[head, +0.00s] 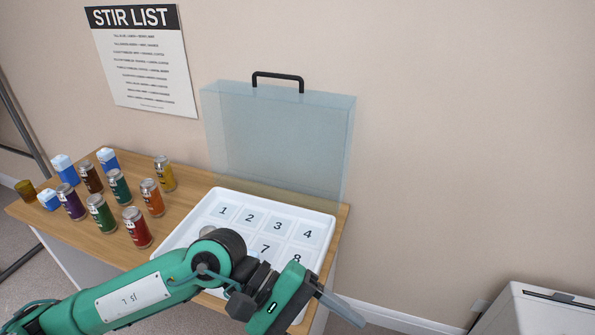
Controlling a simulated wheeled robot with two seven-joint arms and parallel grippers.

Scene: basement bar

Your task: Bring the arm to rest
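My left arm comes in from the lower left, and its green and black gripper (343,309) hangs over the front right corner of the white tray (328,237). One grey finger points down to the right; its opening is not clear, and I see nothing held. My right gripper is not in view. The tray has numbered cells; 1, 2, 3, 4, 7 and 8 can be read, and my arm hides the front left part. A clear lid (278,130) with a black handle (278,76) stands upright at the tray's back edge.
Several cans, such as a red can (137,228) and a yellow can (165,173), stand on the wooden table (189,203) left of the tray, with blue-white cartons (65,169) and a brown cup (26,191). A white cabinet (535,310) is at the lower right.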

